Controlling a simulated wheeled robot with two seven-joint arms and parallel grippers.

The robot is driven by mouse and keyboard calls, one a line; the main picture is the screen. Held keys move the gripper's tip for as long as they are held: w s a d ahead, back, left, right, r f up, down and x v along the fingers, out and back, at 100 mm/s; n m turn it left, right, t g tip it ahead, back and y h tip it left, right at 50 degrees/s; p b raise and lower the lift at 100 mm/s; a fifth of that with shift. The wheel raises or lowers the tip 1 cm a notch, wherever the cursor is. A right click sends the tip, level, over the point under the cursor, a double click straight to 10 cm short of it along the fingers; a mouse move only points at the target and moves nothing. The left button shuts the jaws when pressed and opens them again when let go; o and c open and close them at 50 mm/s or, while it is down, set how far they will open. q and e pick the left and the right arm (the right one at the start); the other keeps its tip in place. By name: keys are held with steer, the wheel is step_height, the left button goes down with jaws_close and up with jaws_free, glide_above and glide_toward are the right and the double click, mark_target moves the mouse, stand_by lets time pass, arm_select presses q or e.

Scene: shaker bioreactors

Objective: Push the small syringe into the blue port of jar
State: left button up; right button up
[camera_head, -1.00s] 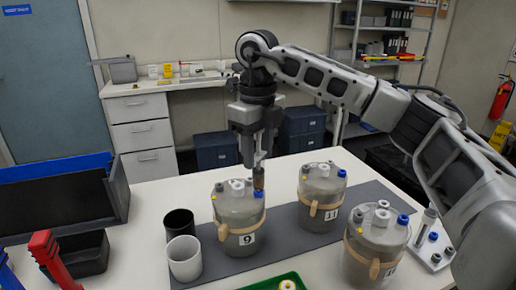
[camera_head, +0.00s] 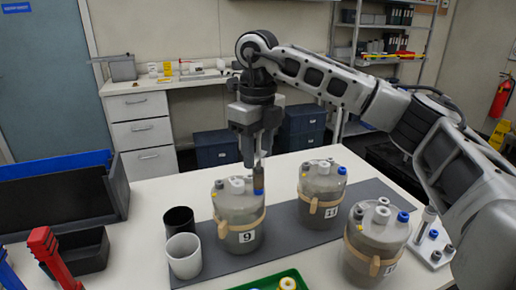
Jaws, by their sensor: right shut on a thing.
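My right gripper (camera_head: 257,158) points down and is shut on the small syringe (camera_head: 259,180), a brownish upright tube. The syringe is over the right side of the lid of the jar marked 9 (camera_head: 232,212), where that jar's blue port is. The syringe's lower end meets the port or is just over it; I cannot tell whether it is inside. My left gripper is not in view.
Two similar jars stand to the right, one marked 11 (camera_head: 318,197) and one nearer (camera_head: 372,250). A black cup (camera_head: 179,219) and a white cup (camera_head: 184,262) stand left of jar 9. A green tray (camera_head: 250,285) is in front.

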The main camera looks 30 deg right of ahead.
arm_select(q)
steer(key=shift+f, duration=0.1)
arm_select(e)
steer(key=shift+f, duration=0.25)
steer(key=o, duration=1.1)
step_height(320, 180, up, 11)
steer(key=shift+r+p, duration=0.1)
steer(key=shift+p, duration=0.75)
step_height(320, 180, up, 4)
steer(key=shift+f+p, duration=0.1)
steer(key=shift+p, duration=0.5)
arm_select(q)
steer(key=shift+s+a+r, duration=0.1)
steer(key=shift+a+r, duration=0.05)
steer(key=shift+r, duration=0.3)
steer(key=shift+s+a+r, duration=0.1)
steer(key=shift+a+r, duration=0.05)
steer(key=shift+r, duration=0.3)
arm_select(e)
steer(key=shift+r, duration=0.5)
